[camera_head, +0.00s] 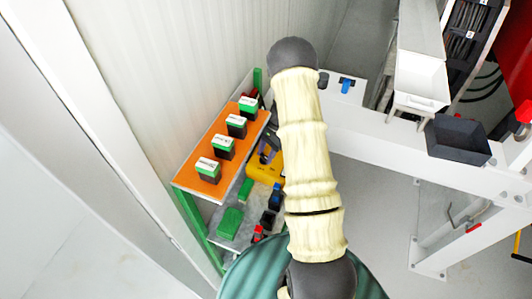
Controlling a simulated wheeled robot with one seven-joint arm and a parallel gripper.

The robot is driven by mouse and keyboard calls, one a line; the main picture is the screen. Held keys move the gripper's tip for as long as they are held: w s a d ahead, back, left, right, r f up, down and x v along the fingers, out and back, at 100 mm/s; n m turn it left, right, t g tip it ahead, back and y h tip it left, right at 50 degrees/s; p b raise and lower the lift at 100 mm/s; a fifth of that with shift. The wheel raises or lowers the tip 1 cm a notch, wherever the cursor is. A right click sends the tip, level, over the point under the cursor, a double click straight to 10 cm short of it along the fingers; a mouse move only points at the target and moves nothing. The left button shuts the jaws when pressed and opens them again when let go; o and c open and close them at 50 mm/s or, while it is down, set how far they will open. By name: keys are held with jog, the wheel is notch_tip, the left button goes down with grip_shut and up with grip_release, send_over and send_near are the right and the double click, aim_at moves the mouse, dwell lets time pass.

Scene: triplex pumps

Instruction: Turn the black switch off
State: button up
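No part can be made out for certain as the black switch. A small dark knob-like part (323,80) shows just right of my arm, by a white panel with a blue handle-like part (346,85); I cannot tell whether it is the switch or how it is set. My cream-sleeved arm with dark grey joints stretches up the middle of the picture and hides what lies behind it. My gripper is not in view.
An orange-topped shelf (182,178) on a green frame holds several green-and-black boxes with white labels. Yellow, blue and green items lie on a lower shelf. A white beam frame (400,142) with an open black bin (458,139) stands right. Grey floor (375,200) shows below the beam.

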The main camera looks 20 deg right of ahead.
jog(key=shift+m, duration=0.4)
jog(key=m+t+b, duration=0.2)
jog(key=m+b, duration=0.1)
jog(key=m, duration=0.2)
jog(key=shift+s, duration=0.1)
jog(key=m+t+b, duration=0.1)
jog(key=m, duration=0.1)
jog(key=m+t+b, duration=0.1)
jog(key=m, duration=0.1)
jog(key=shift+s+h, duration=0.1)
jog(key=shift+h, duration=0.2)
jog(key=shift+r+m+h+b, duration=0.1)
jog(key=shift+m+h+b, duration=0.35)
jog(key=shift+m, duration=0.65)
jog(key=shift+t, duration=0.3)
jog(key=o, duration=0.7)
jog(key=shift+a, duration=0.1)
jog(key=shift+r, duration=0.1)
jog(key=v, duration=1.7)
jog(key=shift+d, duration=0.2)
